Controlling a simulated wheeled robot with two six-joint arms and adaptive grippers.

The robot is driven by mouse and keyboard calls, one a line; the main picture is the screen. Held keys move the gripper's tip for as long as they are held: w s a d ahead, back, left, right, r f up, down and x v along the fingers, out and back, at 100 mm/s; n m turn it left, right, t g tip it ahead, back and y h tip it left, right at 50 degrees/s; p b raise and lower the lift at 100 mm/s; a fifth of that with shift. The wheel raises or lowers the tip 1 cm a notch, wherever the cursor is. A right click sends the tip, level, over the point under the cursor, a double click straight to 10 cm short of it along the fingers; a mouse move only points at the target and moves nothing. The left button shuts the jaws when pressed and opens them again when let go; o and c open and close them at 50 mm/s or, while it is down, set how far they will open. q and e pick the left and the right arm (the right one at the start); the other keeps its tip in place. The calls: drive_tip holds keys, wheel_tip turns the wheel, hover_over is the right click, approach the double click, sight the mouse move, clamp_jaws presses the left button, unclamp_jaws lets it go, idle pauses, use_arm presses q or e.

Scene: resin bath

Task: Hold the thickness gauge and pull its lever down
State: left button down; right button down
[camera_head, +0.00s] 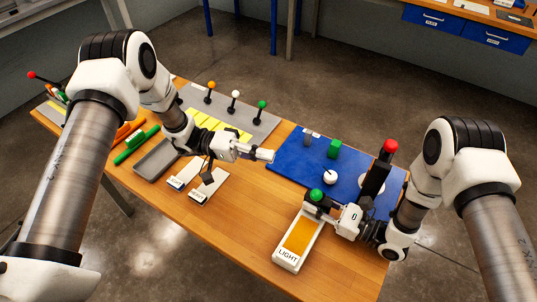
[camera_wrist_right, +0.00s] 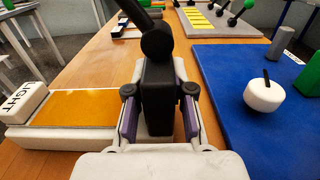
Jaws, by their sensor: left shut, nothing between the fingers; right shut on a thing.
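The thickness gauge is a black block with a lever; I take it to be the one at the far end of the white base marked LIGHT. Its green lever knob (camera_head: 316,194) shows in the head view. In the right wrist view the black gauge body (camera_wrist_right: 158,95) stands upright between the fingers of my right gripper (camera_wrist_right: 160,105), with a round joint and a lever rising up-left. My right gripper (camera_head: 328,208) is shut on this body. My left gripper (camera_head: 264,155) is shut and empty, above the table, apart from the gauge and up-left of the green knob.
The white LIGHT base (camera_head: 282,260) with an amber panel (camera_head: 301,235) lies before the gauge. A blue mat (camera_head: 290,172) holds a white round piece (camera_head: 330,177) and a green block (camera_head: 334,148). A red-knobbed black post (camera_head: 376,178) stands close to my right arm. A grey tray (camera_head: 155,160) lies left.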

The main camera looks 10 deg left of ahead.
drive_tip(key=c, duration=0.9)
unclamp_jaws()
